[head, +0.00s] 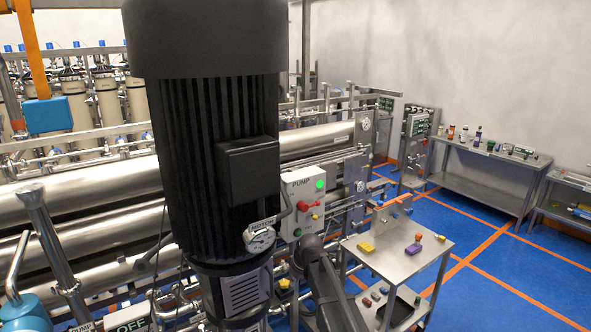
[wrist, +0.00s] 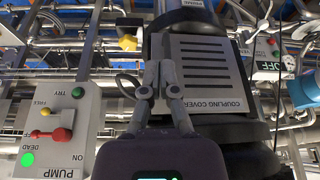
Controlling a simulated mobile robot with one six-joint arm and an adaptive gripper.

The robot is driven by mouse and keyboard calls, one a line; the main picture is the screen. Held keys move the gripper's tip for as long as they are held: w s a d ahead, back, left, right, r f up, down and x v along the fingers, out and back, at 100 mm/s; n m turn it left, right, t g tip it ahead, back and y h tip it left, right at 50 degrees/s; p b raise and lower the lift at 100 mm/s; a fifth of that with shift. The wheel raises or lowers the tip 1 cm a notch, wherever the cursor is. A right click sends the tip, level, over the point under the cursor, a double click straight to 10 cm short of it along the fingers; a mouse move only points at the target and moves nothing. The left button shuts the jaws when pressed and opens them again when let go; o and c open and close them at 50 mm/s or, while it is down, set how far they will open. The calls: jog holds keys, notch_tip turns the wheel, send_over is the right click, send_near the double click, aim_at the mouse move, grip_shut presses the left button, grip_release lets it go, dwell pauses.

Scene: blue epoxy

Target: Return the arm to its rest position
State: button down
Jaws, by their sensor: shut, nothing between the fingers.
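My gripper (wrist: 158,75) is shut and empty in the wrist view, its two fingertips together. It points at the lower part of the large black motor, in front of the grey plate marked COUPLING COVER (wrist: 206,72). I cannot tell whether the fingertips touch the plate. In the head view, my dark grey arm (head: 327,285) rises from the bottom middle beside the motor. The gripper itself cannot be made out clearly there.
The black motor (head: 205,150) stands close in front. The pump control box (head: 303,203), with a lit green light and red knob, is beside it and left in the wrist view (wrist: 55,130). A steel cart (head: 397,262) carries small coloured objects. Blue floor (head: 490,285) is clear at right.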

jog(key=s+d+f+m+g+h+b, duration=0.1)
jog(key=s+d+f+m+b, duration=0.3)
jog(key=s+d+f+b, duration=0.4)
jog(key=s+d+f+m+g+h+b, duration=0.1)
jog(key=s+d+f+m+b, duration=0.3)
jog(key=s+d+f+b, duration=0.5)
jog(key=s+f+g+b, duration=0.1)
jog(key=s+f+b, duration=0.3)
jog(key=s+f, duration=0.1)
jog(key=shift+d+f+h, duration=0.3)
jog(key=shift+f+h, duration=0.1)
jog(key=shift+f, duration=0.25)
